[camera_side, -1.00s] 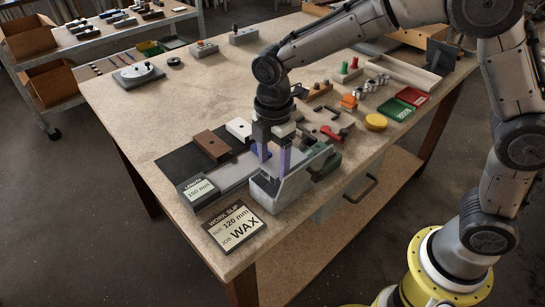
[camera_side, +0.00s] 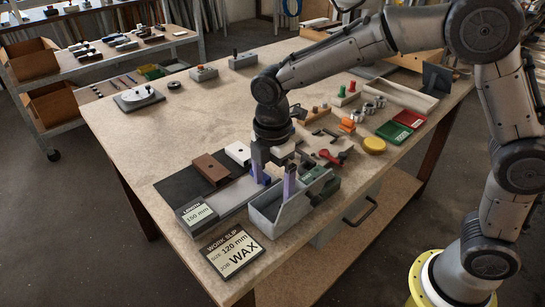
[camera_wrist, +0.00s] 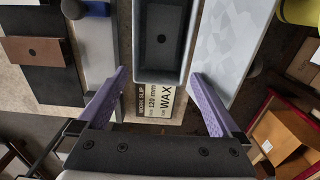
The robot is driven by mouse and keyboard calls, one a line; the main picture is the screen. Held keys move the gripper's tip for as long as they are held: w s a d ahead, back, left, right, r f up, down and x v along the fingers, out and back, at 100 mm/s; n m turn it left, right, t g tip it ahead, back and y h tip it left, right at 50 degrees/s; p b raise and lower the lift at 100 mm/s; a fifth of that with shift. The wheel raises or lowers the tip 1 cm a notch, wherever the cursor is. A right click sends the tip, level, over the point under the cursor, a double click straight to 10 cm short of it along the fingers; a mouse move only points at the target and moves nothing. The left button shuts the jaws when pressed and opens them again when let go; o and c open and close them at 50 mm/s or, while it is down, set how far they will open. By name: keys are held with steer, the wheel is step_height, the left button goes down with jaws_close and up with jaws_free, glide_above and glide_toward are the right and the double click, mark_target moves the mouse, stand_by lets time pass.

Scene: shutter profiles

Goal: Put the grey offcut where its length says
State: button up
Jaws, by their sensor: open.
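A grey open-topped bin (camera_side: 285,213) stands on the bench near its front edge. My gripper (camera_side: 274,180) is open, with its purple fingers apart, above the bin's left side. In the wrist view the fingers (camera_wrist: 162,98) show with nothing between them but the bin's end (camera_wrist: 160,78) and slip. The length gauge (camera_side: 198,214) reads 150 mm. The work slip (camera_side: 233,250) reads size 120 mm, job WAX.
Brown (camera_side: 210,169) and white (camera_side: 238,153) blocks are left of my gripper, by a black mat (camera_side: 180,187). Red (camera_side: 392,133) and green (camera_side: 410,118) trays and a yellow round item (camera_side: 373,145) are to the right.

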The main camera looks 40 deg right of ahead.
step_height(320, 180, up, 13)
steer(key=shift+f, duration=0.2)
stand_by(0.3)
steer(key=s+d+r+m+t, duration=0.3)
steer(key=s+d+r+m, duration=0.3)
steer(key=s+d, duration=0.6)
steer(key=s+d+f+m+t, duration=0.2)
steer(key=s+f+m, duration=0.7)
steer(key=m, duration=0.3)
steer(key=shift+s+d+t, duration=0.3)
steer(key=shift+c, duration=0.2)
